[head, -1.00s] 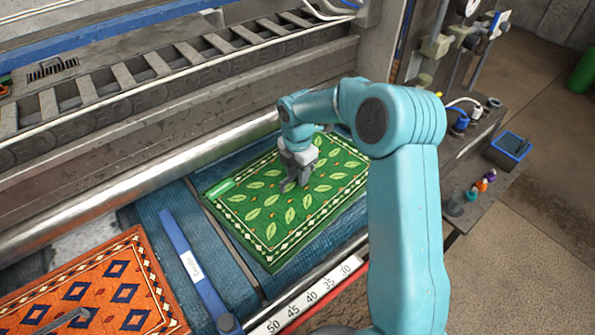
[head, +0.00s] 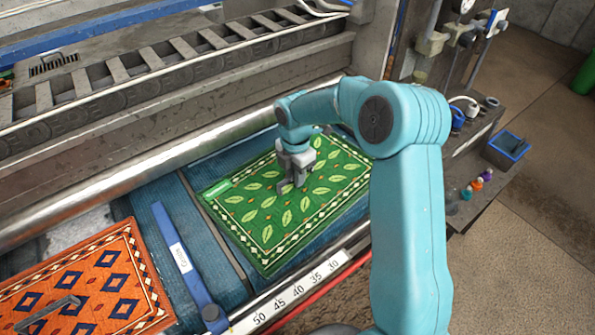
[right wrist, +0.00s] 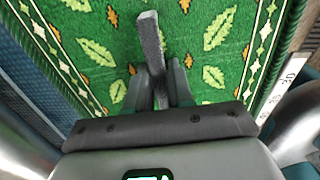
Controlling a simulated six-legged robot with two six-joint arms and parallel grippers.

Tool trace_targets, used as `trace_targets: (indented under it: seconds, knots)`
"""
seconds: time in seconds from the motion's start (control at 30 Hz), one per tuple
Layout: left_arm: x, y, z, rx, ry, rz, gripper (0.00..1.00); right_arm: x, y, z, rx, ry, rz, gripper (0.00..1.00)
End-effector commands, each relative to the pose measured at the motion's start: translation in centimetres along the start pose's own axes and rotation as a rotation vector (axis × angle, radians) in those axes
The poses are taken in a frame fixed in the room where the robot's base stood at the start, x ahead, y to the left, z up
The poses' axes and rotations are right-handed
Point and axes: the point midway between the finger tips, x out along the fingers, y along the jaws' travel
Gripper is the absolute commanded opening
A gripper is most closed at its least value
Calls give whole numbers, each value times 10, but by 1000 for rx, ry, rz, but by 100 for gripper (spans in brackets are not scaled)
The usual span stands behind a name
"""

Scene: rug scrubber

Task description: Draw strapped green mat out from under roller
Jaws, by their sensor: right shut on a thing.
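The green mat (head: 250,222), with light leaves and a patterned border, lies flat on blue belting in the head view. Its far edge is clear of the silver roller (head: 150,175), with a blue strip showing between them. My right gripper (head: 288,186) is low over the mat's middle. In the right wrist view its fingers (right wrist: 158,85) are shut on a grey strap (right wrist: 151,40) that stands above the mat (right wrist: 205,60). My left gripper is not in view.
An orange mat (head: 100,265) with a grey handle lies at left, past a blue bar (head: 183,260). A numbered white ruler (head: 300,292) runs along the front edge. A side shelf at right holds a blue tray (head: 508,146) and small bottles (head: 470,190).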

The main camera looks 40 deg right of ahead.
Motion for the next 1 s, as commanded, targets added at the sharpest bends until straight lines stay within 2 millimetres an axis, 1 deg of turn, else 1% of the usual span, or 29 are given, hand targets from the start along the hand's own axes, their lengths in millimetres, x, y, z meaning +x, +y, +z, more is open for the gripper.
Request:
trace_targets:
  seconds: [0.3, 0.33, 0.4, 0.67, 0.77, 0.87, 0.97, 1.0]
  knots:
    - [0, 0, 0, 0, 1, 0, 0, -1, 5, -4, -3, -1, 1, 0]
    - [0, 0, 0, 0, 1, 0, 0, -1, 6, -4, -3, -1, 1, 31]
    - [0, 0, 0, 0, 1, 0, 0, -1, 6, -5, -3, -1, 1, 51]
    - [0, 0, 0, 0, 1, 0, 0, -1, 6, -5, -2, 0, 1, 51]
    - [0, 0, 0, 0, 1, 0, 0, -5, 7, -4, -2, -1, 2, 51]
    - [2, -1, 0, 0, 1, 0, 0, -18, 7, -4, -1, -2, 5, 51]
    - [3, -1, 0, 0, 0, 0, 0, -39, 8, -5, -2, -2, 7, 51]
    - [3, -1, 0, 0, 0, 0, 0, -49, 8, -5, -2, -3, 8, 51]
